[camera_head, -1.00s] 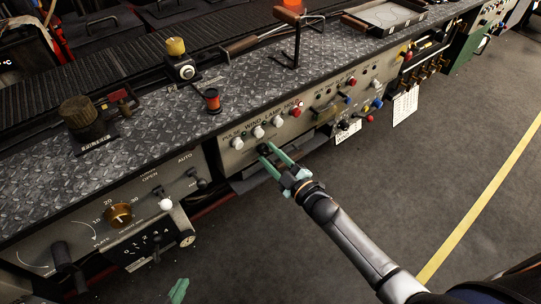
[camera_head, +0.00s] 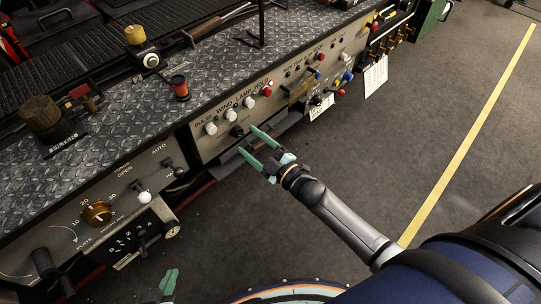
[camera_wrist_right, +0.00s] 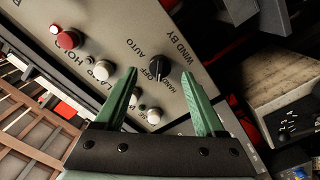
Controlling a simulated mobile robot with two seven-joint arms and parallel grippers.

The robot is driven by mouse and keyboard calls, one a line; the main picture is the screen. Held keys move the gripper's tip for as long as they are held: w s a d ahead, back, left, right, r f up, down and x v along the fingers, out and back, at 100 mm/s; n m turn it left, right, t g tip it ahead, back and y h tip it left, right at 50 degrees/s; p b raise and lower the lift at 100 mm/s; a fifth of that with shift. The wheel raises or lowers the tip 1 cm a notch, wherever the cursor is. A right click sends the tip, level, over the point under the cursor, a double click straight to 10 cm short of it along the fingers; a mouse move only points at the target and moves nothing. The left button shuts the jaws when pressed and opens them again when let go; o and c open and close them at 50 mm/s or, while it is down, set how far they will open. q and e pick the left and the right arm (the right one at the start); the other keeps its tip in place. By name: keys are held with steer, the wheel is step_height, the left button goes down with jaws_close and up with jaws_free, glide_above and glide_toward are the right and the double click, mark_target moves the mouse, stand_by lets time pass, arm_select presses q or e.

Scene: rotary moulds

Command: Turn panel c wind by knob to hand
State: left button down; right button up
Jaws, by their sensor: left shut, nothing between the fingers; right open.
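The wind-by knob is a black rotary knob (camera_head: 237,132) on the grey panel face (camera_head: 214,151), below a row of white and red buttons. In the right wrist view the knob (camera_wrist_right: 159,68) sits beside the lettering "WIND BY", with "HAND", "OFF" and "AUTO" around it. I cannot tell for sure which mark it points at. My right gripper (camera_head: 249,141) is open and empty, its fingers spread just in front of the knob and apart from it. In the right wrist view the gripper (camera_wrist_right: 158,73) has a finger on either side of the knob. My left gripper (camera_head: 168,282) is shut and empty at the bottom edge.
White buttons (camera_head: 230,115) and a red button (camera_head: 267,91) sit above the knob. A panel with a brass dial (camera_head: 97,212) and a white-tipped lever (camera_head: 144,197) is at the left. The tread-plate top (camera_head: 215,80) runs above. Open floor (camera_head: 420,130) lies at the right.

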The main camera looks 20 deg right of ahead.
arm_select(q)
steer(key=shift+s+a+p, duration=0.15)
steer(key=shift+a+p, duration=0.15)
arm_select(e)
steer(key=v, duration=1)
arm_select(q)
steer(key=shift+r, duration=0.15)
arm_select(e)
steer(key=shift+r, duration=0.1)
arm_select(q)
steer(key=s+a+r+y+p, duration=0.1)
steer(key=a+r+p, duration=0.2)
steer(key=r+p, duration=0.5)
steer(key=p, duration=0.2)
steer(key=shift+s+n+p, duration=0.25)
steer(key=shift+n+p, duration=0.05)
steer(key=shift+p, duration=0.1)
arm_select(e)
steer(key=s+a+m+g+h, duration=0.3)
steer(key=s+m+g, duration=0.5)
steer(key=s+m, duration=0.3)
steer(key=s+f, duration=0.1)
steer(key=s, duration=0.1)
steer(key=shift+s+a+h, duration=0.2)
steer(key=shift+s+h, duration=0.1)
steer(key=shift+h, duration=0.1)
arm_select(q)
steer(key=shift+w+d+r, duration=0.1)
steer(key=shift+w+r, duration=0.05)
steer(key=shift+r, duration=0.05)
